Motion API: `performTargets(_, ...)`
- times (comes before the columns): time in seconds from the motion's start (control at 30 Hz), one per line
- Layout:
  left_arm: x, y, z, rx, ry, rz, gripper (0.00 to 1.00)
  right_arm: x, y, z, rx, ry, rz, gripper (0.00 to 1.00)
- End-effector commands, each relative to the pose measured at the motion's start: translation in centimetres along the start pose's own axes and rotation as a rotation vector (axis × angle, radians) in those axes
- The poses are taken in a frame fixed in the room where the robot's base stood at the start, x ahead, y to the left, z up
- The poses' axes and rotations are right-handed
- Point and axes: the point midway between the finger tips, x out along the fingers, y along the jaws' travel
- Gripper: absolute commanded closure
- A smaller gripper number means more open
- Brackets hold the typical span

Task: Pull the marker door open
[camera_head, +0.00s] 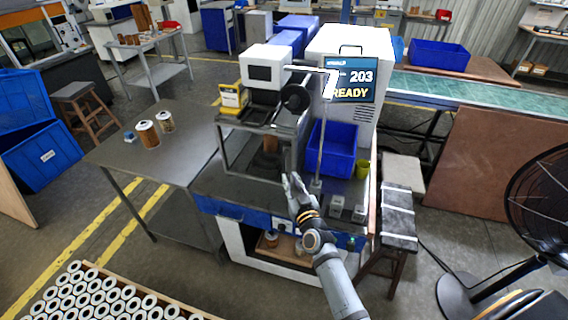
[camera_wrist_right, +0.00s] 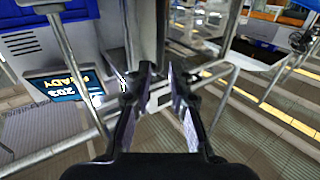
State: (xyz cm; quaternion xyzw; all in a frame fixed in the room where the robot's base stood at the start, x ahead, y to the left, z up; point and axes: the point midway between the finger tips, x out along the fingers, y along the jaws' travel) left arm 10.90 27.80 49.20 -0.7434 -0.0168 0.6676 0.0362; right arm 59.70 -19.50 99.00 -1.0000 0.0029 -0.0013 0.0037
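The marker (camera_head: 268,75) is a white and black machine on a blue-edged bench. Its door (camera_head: 222,150) is a grey metal frame at the front and appears closed; a dark cylinder shows behind it. My right gripper (camera_head: 291,184) is at the lower right edge of the door frame. In the right wrist view, the gripper (camera_wrist_right: 160,88) has its two fingers apart, with a gap between them. An upright grey bar (camera_wrist_right: 147,35) stands at the fingertips; I cannot tell whether they touch it. My left gripper is not in view.
A screen (camera_head: 350,80) reads "203 READY". A blue bin (camera_head: 333,150) and a thin upright post stand right of the door. A fan (camera_head: 545,200) stands far right.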

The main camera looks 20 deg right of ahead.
Motion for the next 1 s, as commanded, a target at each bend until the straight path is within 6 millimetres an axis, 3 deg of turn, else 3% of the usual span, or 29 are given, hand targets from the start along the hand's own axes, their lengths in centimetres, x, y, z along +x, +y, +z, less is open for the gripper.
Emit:
performTargets(0.2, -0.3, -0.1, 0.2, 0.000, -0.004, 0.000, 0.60, 4.8, 0.0, -0.1, -0.001, 0.002, 0.000, 0.80)
performTargets(0.4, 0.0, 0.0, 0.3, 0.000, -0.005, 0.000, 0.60, 7.4, 0.0, 0.1, -0.001, 0.000, -0.001, 0.80)
performTargets(0.73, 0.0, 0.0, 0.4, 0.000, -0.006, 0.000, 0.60, 8.0, 0.0, 0.0, -0.001, -0.001, -0.001, 0.80)
performTargets(0.9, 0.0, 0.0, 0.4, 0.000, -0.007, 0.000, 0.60, 8.0, 0.0, 0.0, -0.001, -0.001, -0.001, 1.00)
performTargets(1.0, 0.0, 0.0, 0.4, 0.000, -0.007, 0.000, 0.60, 7.9, 0.0, 0.0, -0.001, -0.001, -0.001, 1.00)
